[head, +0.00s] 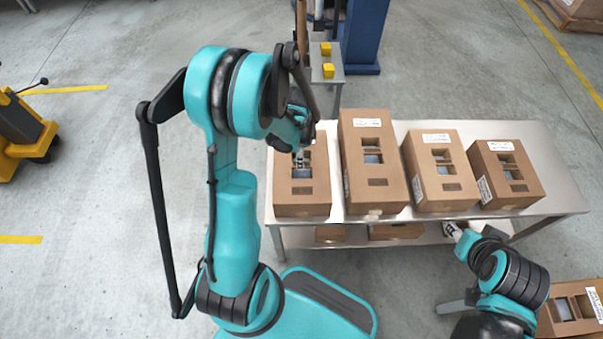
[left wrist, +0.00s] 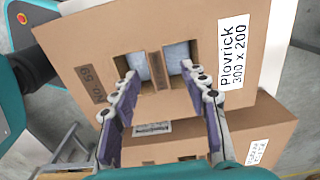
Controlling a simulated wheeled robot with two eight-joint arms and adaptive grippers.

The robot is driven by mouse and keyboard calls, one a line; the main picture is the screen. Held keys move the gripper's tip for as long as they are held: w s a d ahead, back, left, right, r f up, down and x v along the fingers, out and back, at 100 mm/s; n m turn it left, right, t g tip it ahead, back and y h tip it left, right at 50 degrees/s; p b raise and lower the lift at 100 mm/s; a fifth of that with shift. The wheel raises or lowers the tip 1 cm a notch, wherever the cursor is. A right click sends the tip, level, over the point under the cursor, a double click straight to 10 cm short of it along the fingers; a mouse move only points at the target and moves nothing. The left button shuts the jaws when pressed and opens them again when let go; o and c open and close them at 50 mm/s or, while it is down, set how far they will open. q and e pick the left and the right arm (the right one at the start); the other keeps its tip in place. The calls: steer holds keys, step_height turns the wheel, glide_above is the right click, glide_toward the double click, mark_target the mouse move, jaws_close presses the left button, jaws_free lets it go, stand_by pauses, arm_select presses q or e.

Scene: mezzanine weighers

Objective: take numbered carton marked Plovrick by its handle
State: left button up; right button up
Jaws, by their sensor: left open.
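The carton marked Plovrick (left wrist: 210,45) fills the upper part of the left wrist view, with a white label and "No. 59" on its face. Its handle (left wrist: 160,70) is a cardboard strip between two cut-out openings. My left gripper (left wrist: 167,84) is open, its fingers on either side of the strip, in front of the openings; I cannot tell whether they reach in. In the head view my left gripper (head: 300,160) is over the leftmost carton (head: 301,203), whose far end my arm partly hides. My right gripper (head: 452,230) is by the table's front edge, small and unclear.
Three more cartons stand in a row on the metal table (head: 560,198): a tall one (head: 377,200), a middle one (head: 445,200) and a right one (head: 513,192). More cartons sit on the lower shelf (head: 350,235). Another carton (head: 570,322) is at bottom right.

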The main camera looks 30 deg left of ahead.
mark_target(302, 172)
arm_select(q)
steer(key=f+b, duration=0.1)
steer(key=f, duration=0.2)
steer(key=f+b, duration=0.1)
steer(key=f, duration=0.1)
steer(key=shift+d+b, duration=0.3)
steer(key=shift+r, duration=0.1)
steer(key=shift+c, duration=0.3)
jaws_close()
